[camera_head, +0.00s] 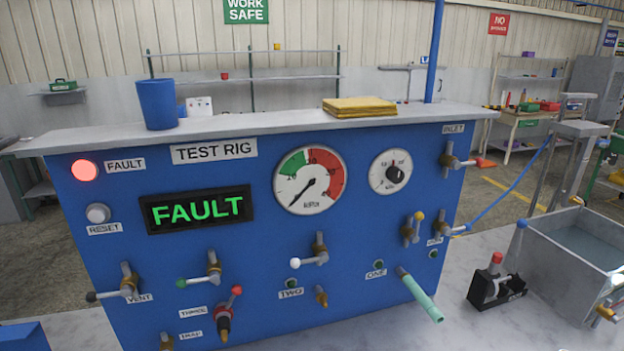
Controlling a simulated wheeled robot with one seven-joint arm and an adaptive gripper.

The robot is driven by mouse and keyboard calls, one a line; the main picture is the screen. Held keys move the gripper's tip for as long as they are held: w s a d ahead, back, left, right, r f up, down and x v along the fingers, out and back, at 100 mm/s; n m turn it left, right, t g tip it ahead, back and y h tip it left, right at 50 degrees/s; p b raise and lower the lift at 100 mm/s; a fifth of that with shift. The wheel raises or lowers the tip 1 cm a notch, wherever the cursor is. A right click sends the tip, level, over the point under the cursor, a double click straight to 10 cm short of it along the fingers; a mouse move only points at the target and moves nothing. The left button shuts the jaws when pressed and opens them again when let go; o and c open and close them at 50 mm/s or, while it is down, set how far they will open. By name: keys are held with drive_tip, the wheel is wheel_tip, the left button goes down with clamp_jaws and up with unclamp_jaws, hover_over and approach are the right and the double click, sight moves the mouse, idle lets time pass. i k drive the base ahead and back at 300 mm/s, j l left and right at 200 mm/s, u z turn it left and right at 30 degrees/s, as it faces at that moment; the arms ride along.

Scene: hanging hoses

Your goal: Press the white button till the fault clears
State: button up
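The white button (97,213) is a round, pale knob on the left of the blue test rig panel (130,250), just above a RESET label (104,229). Above it a red FAULT lamp (85,170) is lit. The dark display (197,208) reads FAULT in green letters. A round gauge (310,181) with green and red bands has its needle pointing to the lower left. My gripper is not in view, and nothing visible touches the button.
Several valve levers stick out of the panel, including a black-tipped one (115,294) below the button. A teal hose piece (421,297) juts from port ONE. A blue cup (157,104) and yellow cloths (358,106) lie on top. A metal tank (562,279) stands right.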

sight(96, 216)
drive_tip(key=u, duration=1.65)
